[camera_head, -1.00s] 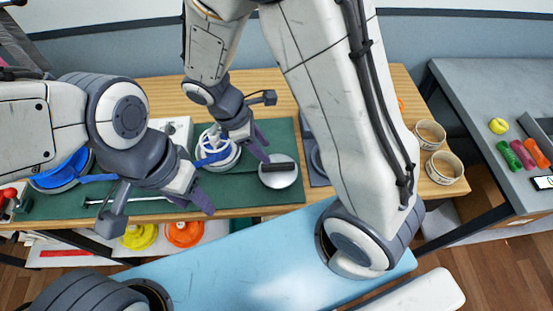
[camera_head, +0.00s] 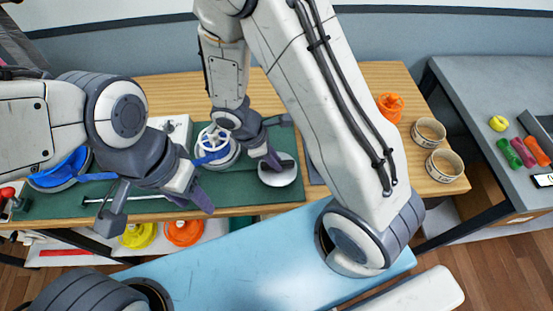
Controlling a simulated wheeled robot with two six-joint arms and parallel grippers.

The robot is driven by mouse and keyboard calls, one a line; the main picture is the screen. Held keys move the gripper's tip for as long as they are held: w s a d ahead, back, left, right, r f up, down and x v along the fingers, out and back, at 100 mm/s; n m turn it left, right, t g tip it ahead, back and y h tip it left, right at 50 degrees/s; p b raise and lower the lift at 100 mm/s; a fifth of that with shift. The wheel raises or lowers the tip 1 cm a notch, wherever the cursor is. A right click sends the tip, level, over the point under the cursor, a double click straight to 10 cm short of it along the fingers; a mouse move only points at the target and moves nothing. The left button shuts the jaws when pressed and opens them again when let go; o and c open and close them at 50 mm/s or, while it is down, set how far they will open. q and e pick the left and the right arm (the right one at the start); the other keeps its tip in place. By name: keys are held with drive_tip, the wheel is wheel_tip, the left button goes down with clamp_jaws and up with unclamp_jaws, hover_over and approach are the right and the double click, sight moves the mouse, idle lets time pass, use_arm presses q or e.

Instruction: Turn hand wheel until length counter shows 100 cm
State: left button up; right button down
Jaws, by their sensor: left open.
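A round silver disc with a black grip (camera_head: 278,178), which looks like the hand wheel, sits on the green mat. To its left is a white spoked reel (camera_head: 212,140) with blue strap around it, partly hidden by my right gripper. A white box (camera_head: 172,124) stands behind my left arm, mostly covered. I cannot tell whether it is the length counter, and no reading is legible. My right gripper (camera_head: 282,142) is open, with one finger just above the disc's black grip; contact cannot be told. My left gripper (camera_head: 158,213) is open and empty over the mat's front edge.
A blue strap roll (camera_head: 62,168) lies at the left. Yellow (camera_head: 139,236) and orange (camera_head: 184,233) rolls sit below the table. An orange spool (camera_head: 390,105) and two strap rolls (camera_head: 430,130) stand at the right. A grey side table (camera_head: 470,90) holds small coloured items.

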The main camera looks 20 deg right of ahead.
drive_tip(key=shift+r+m+g+p, duration=0.15)
drive_tip(key=shift+m+g+p, duration=0.15)
drive_tip(key=shift+m+p, duration=0.15)
drive_tip(key=shift+m, duration=0.65)
drive_tip(key=c, duration=0.8)
unclamp_jaws()
drive_tip(key=v, duration=1)
drive_tip(key=shift+w, duration=0.2)
drive_tip(key=shift+r, duration=0.15)
drive_tip(key=s+a+r+m+t+y, duration=0.1)
drive_tip(key=s+a+r+m+y, duration=0.1)
drive_tip(key=s, duration=0.5)
drive_tip(key=s+a+r+m+y, duration=0.3)
drive_tip(key=s+a+r, duration=0.1)
drive_tip(key=s+r, duration=0.3)
drive_tip(key=shift+s+a+r+t, duration=0.2)
drive_tip(key=shift+s+r+t, duration=0.1)
drive_tip(key=shift+t, duration=0.1)
